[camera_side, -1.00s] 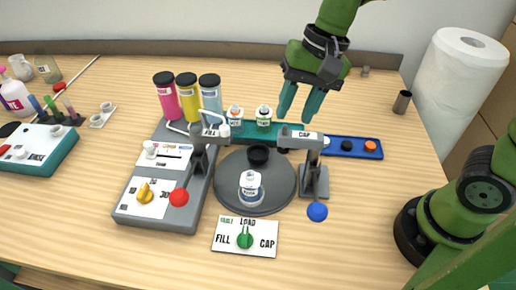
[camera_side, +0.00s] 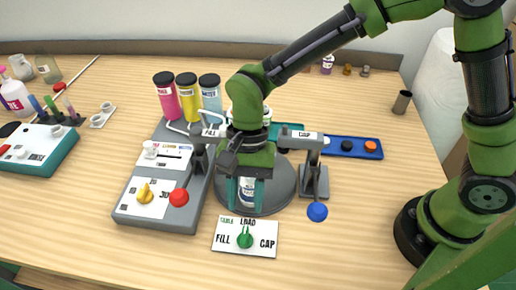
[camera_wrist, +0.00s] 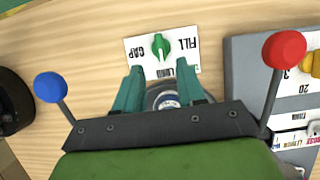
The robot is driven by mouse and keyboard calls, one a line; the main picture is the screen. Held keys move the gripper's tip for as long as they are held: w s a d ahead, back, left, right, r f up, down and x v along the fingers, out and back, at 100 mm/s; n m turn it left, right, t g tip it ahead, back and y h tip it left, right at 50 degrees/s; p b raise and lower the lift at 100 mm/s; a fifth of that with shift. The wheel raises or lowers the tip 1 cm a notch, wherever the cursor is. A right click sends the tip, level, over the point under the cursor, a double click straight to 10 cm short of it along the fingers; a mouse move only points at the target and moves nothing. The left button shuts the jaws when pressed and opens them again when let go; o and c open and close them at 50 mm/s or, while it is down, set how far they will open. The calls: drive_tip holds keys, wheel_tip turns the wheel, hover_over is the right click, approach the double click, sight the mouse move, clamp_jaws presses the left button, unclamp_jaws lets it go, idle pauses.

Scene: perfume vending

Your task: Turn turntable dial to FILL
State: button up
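The turntable dial is a green knob (camera_side: 245,237) on a white plate (camera_side: 229,249) marked FILL, LOAD and CAP, in front of the turntable. Its handle lines up with LOAD. The knob also shows in the wrist view (camera_wrist: 161,46), beyond my fingertips. My gripper (camera_side: 246,204) points down over the front of the turntable (camera_side: 285,186), behind the plate and apart from the dial. Its teal fingers are spread in the wrist view (camera_wrist: 159,70). A white bottle (camera_side: 247,188) on the turntable shows between them; I cannot tell whether they touch it.
A red-knobbed lever (camera_side: 179,198) stands left of my gripper and a blue-knobbed lever (camera_side: 317,211) stands right. The grey dispenser base (camera_side: 158,219) with a yellow dial (camera_side: 145,194) lies to the left. The table in front of the white plate is clear.

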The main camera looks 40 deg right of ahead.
sight(244, 235)
drive_tip(key=x, duration=0.7)
drive_tip(key=shift+a+f, duration=0.1)
drive_tip(key=shift+f, duration=0.15)
drive_tip(key=shift+c, duration=0.4)
clamp_jaws()
